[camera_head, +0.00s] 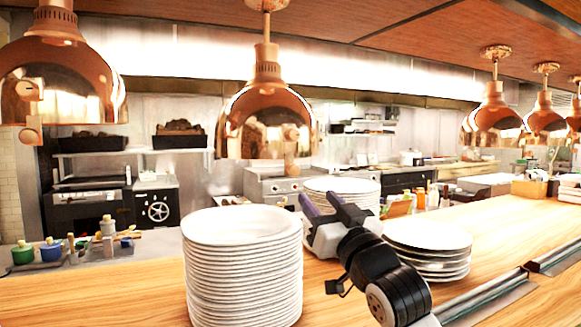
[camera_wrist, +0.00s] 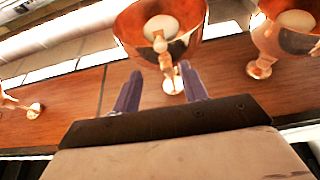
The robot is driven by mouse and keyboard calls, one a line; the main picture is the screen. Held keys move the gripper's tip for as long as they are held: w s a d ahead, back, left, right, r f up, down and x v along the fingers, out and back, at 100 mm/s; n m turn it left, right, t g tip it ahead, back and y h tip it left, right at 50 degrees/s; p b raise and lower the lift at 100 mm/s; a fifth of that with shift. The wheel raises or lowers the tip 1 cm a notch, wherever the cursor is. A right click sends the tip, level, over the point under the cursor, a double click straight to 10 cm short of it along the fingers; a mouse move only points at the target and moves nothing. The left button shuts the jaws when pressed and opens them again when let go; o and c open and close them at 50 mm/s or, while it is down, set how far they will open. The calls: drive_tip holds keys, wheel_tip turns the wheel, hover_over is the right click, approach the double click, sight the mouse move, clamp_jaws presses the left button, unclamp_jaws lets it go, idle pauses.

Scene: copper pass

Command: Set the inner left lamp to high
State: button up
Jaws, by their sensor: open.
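The inner left lamp, which I take to be the second copper dome from the left (camera_head: 262,112), hangs above the counter. A round copper knob (camera_head: 290,132) shows on its side, with a small piece hanging below the rim. My gripper (camera_head: 322,203) is below and right of this lamp, apart from it, with its purple fingers open and empty. I cannot tell for certain which lamp that is. The lamp's setting is not readable.
Another copper lamp (camera_head: 62,85) hangs at far left, and several more (camera_head: 495,122) hang at right. A tall plate stack (camera_head: 243,270) stands left of my arm. Shorter stacks stand behind (camera_head: 345,186) and right (camera_head: 430,235).

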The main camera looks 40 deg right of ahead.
sight(295, 170)
drive_tip(key=p+x, duration=0.4)
drive_tip(key=x, duration=0.7)
drive_tip(key=shift+r, duration=0.2)
drive_tip(key=shift+w+d+r+p, duration=0.1)
drive_tip(key=shift+w+p, duration=0.3)
drive_tip(key=shift+w, duration=0.2)
clamp_jaws()
